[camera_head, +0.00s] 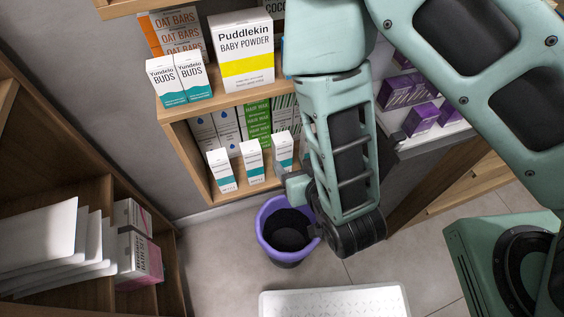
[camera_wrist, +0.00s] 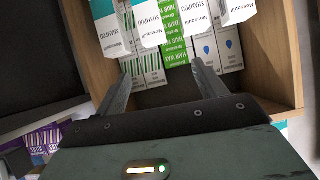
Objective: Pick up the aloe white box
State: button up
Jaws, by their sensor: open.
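I cannot read the word aloe on any box. White boxes with dark green stripes stand at the back of the lower shelf, partly hidden by my arm in the head view (camera_head: 282,112); they also show in the wrist view (camera_wrist: 152,66). White and teal shampoo boxes stand in front of this back row in the wrist view (camera_wrist: 109,38). My gripper (camera_wrist: 161,70) is open and empty, its fingers pointing into this shelf. In the wrist view the striped boxes and a green hair wax box (camera_wrist: 177,85) appear between the fingertips.
The wooden shelf (camera_head: 168,109) has side walls close around the boxes. White boxes with blue drops (camera_wrist: 228,46) stand beside the green ones. A purple bin (camera_head: 268,240) is on the floor below.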

jog(key=f+t, duration=0.1)
jog(key=b, duration=1.4)
send_near(283, 140)
jog(key=w+f, duration=0.2)
jog(key=w, duration=0.1)
jog(key=shift+t, duration=0.3)
jog(key=w, duration=0.1)
jog(key=w+a+b, duration=0.1)
jog(key=w+a, duration=0.1)
jog(key=shift+w+f+b, duration=0.3)
jog(key=shift+w+f, duration=0.05)
jog(key=shift+f, duration=0.05)
jog(key=shift+f+b+x, duration=0.15)
jog(key=shift+b+x, duration=0.05)
jog(key=shift+x, duration=1.1)
jog(key=shift+f+b+x, duration=0.15)
jog(key=shift+f+x, duration=0.05)
jog(key=shift+x, duration=1.1)
jog(key=shift+s, duration=0.15)
jog(key=c, duration=1.4)
jog(key=shift+o, duration=0.2)
jog(key=shift+r, duration=0.1)
